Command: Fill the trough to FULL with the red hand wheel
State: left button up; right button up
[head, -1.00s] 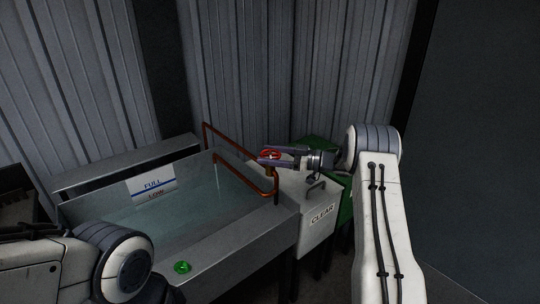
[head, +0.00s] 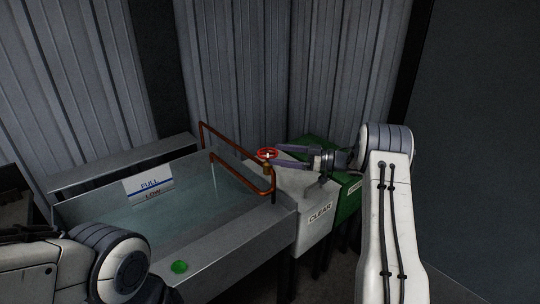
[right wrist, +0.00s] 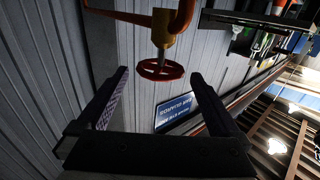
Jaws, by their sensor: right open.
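The red hand wheel (head: 267,154) sits on a brass valve (head: 267,169) on the copper pipe at the trough's right end. My right gripper (head: 277,155) is open and empty just right of the wheel. In the right wrist view the wheel (right wrist: 160,70) shows between and beyond the fingertips, apart from them. The metal trough (head: 232,213) holds water (head: 175,215). A faint pale streak hangs below the pipe's spout (head: 212,156). The level plate (head: 148,186) reads FULL above LOW; the waterline lies near its lower edge. My left gripper is out of view.
A green round knob (head: 180,267) is at the trough's front. A pale bin marked CLEAR (head: 318,218) and a green bin (head: 347,201) stand to the right, under my right arm. Corrugated walls close off the back.

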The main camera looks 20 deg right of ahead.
jog(key=v, duration=0.6)
jog(key=shift+b, duration=0.3)
dwell(7.1)
